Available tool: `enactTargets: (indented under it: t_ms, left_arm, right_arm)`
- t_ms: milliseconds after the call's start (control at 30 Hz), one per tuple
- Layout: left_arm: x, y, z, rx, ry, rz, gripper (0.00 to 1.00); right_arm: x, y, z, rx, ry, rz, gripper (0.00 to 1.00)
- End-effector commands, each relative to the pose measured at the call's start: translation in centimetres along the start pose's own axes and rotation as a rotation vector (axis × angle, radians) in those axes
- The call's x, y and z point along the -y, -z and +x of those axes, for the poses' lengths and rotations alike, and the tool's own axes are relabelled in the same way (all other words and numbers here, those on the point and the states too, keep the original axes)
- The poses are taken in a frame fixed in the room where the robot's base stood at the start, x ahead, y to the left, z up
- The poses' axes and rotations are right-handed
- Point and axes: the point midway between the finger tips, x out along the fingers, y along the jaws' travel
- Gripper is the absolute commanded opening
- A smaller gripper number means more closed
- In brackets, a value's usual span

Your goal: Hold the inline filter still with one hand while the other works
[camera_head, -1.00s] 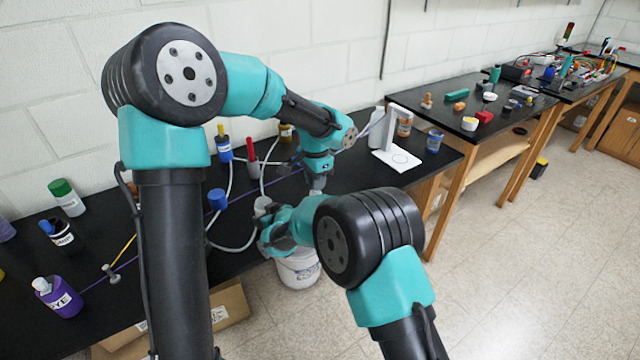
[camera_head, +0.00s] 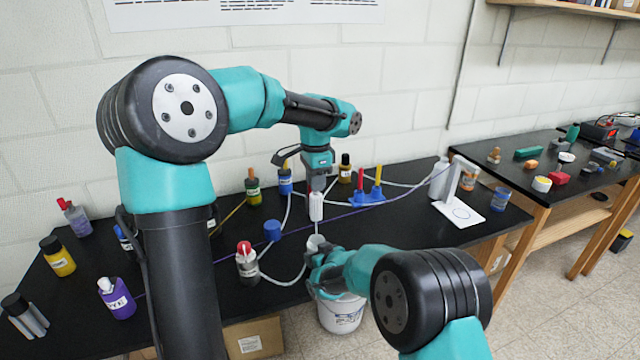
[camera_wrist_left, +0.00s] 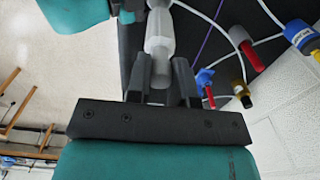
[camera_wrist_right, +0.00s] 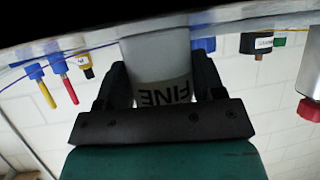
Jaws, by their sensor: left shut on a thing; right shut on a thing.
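The inline filter appears to be the pale cylinder (camera_head: 316,242) marked FINE, which fills the middle of the right wrist view (camera_wrist_right: 160,62). My right gripper (camera_head: 318,262) is shut around it near the table's front edge. My left gripper (camera_head: 317,186) points down and is shut on the narrow end of a white stepped cylinder (camera_head: 316,207), which also shows in the left wrist view (camera_wrist_left: 160,35). The white cylinder hangs just above the filter in the head view. Whether the two touch is unclear.
Clear tubing (camera_head: 285,281) loops on the black table beside the filter. A blue cap (camera_head: 272,230) and a red-capped bottle (camera_head: 247,265) stand to the left. A blue holder (camera_head: 368,197) sits behind right. A white bucket (camera_head: 341,314) is below the table edge.

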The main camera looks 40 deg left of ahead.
Motion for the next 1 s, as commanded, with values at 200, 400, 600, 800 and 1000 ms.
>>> enactTargets:
  t_ms: [200,400,600,800,1000]
  left_arm:
    - [0.0,0.0,0.2,0.001,0.000,0.000,0.00]
    - [0.0,0.0,1.0,0.001,0.000,0.000,0.00]
    - [-0.1,0.0,2.2,0.001,-0.001,0.000,0.00]
    - [0.0,0.0,3.5,0.001,-0.001,0.000,0.00]
    - [0.0,0.0,4.7,0.001,-0.001,0.000,0.00]
  right_arm:
    - [0.0,0.0,0.0,-0.001,0.000,0.000,0.49]
    - [0.0,0.0,0.0,-0.001,0.000,0.000,0.49]
    - [0.0,0.0,0.0,-0.001,0.000,0.000,0.49]
    - [0.0,0.0,0.0,-0.001,0.000,0.000,0.49]
    - [0.0,0.0,0.0,-0.001,0.000,0.000,0.49]
